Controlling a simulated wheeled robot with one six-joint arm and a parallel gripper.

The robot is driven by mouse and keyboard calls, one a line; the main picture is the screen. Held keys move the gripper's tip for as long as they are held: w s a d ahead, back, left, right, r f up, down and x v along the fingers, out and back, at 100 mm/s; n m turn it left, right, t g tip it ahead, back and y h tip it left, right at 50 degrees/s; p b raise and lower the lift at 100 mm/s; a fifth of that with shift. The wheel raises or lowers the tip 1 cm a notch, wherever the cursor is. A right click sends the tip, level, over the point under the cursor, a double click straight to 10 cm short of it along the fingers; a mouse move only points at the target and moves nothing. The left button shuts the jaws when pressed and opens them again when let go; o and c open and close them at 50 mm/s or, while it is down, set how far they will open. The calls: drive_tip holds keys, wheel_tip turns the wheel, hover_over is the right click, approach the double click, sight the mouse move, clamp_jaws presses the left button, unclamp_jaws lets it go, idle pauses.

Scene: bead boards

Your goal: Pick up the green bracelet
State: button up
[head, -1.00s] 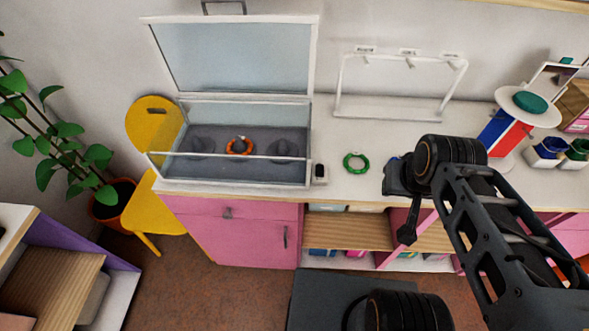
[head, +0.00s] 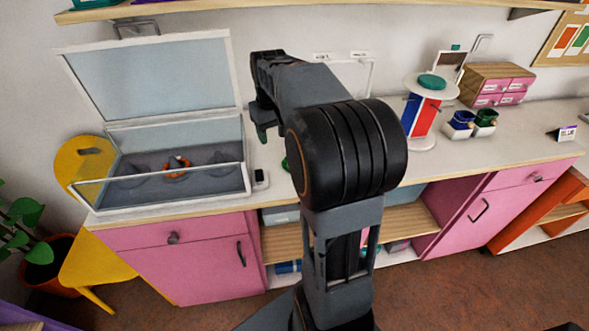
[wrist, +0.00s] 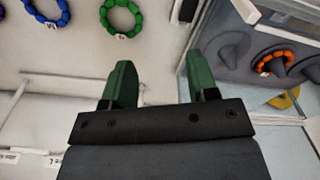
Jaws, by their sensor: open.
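The green bracelet (wrist: 106,25), a ring of beads with a small pale tag, lies on the white counter at the top of the wrist view. In the head view only a sliver of it (head: 285,164) shows beside my arm. My gripper (wrist: 160,78) has two green fingers spread wide with nothing between them. In the head view its green fingertip (head: 262,134) hangs above the counter, right of the glass case. In the wrist view the bracelet is beyond the fingertips, nearer the left finger, and apart from them.
A blue bracelet (wrist: 65,19) lies left of the green one. An open-lidded glass case (head: 246,178) holds an orange bracelet (head: 178,174) on a grey cone. A white rack (head: 368,78) stands behind my arm.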

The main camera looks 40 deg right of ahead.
drive_tip(key=w+d+f, duration=0.2)
drive_tip(key=d+f, duration=0.1)
drive_tip(key=d, duration=0.2)
drive_tip(key=b, duration=0.1)
hover_over(286, 166)
drive_tip(key=shift+g, duration=0.4)
wheel_tip(286, 166, down, 8)
drive_tip(key=shift+r, duration=0.1)
drive_tip(key=shift+w+d+f+p, duration=0.1)
drive_tip(key=shift+f+p, duration=0.2)
drive_tip(key=shift+f, duration=2.7)
clamp_jaws()
